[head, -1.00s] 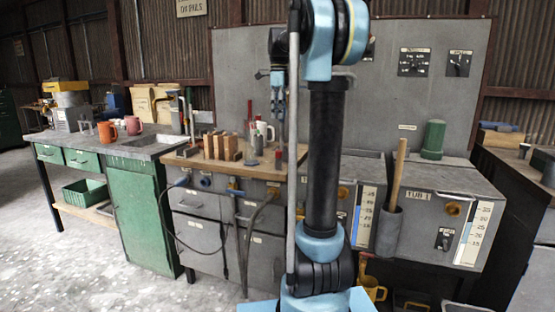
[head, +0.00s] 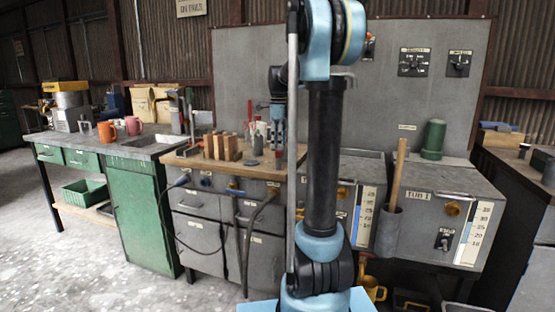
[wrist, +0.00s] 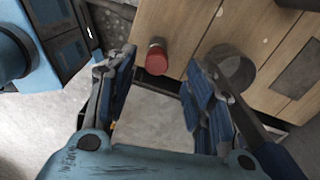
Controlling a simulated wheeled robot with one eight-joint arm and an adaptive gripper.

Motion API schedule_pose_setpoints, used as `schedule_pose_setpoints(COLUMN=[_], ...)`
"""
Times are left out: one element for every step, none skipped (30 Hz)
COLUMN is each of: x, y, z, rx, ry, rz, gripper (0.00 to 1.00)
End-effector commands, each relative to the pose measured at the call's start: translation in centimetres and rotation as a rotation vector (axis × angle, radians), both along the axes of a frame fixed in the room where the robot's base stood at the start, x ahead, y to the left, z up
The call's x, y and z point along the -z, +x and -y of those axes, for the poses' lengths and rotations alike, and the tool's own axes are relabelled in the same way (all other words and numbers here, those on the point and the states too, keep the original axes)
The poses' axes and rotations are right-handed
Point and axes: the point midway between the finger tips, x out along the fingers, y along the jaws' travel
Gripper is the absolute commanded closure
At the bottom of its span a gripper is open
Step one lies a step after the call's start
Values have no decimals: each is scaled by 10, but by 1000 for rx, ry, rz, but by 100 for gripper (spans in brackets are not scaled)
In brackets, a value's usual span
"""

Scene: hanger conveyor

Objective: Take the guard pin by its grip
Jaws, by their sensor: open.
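A short peg with a round red top (wrist: 157,60) stands at the edge of the wooden bench top in the wrist view. It may be the guard pin and its grip, but I cannot tell for sure. My gripper (wrist: 160,88) is open, with its blue-padded fingers apart and nothing between the pads. The red top lies just beyond the fingertips, roughly in line with the gap. In the head view my gripper (head: 277,135) hangs low over the right part of the bench, partly screened by my arm.
A grey round container (wrist: 232,70) stands close by the right finger. Wooden blocks (head: 221,146) stand left of my gripper on the wooden bench top (head: 200,164). A grey bottle (head: 257,143) is close beside it.

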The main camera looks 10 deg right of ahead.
Motion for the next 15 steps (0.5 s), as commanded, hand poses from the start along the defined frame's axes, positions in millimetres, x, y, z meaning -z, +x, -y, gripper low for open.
schedule_pose_setpoints(x=[5,8,13,17,22,28,32,35,40,42,45,47,48,49,50], y=[0,-1,-1,-1,-2,-2,-2,-2,-2,-2,-2,-2,-3,-3,-3], z=[0,0,0,-1,-1,-1,-1,-1,-1,-1,-1,-1,-1,-1,-1], rx=[0,0,0,0,0,0,0,0,0,0,0,0,0,0,0], ry=[0,0,0,0,0,0,0,0,0,0,0,0,0,0,0], rz=[0,0,0,0,0,0,0,0,0,0,0,0,0,0,0], gripper=[52,52,52,52,52,52,52,52,52,52,52,52,52,52,52])
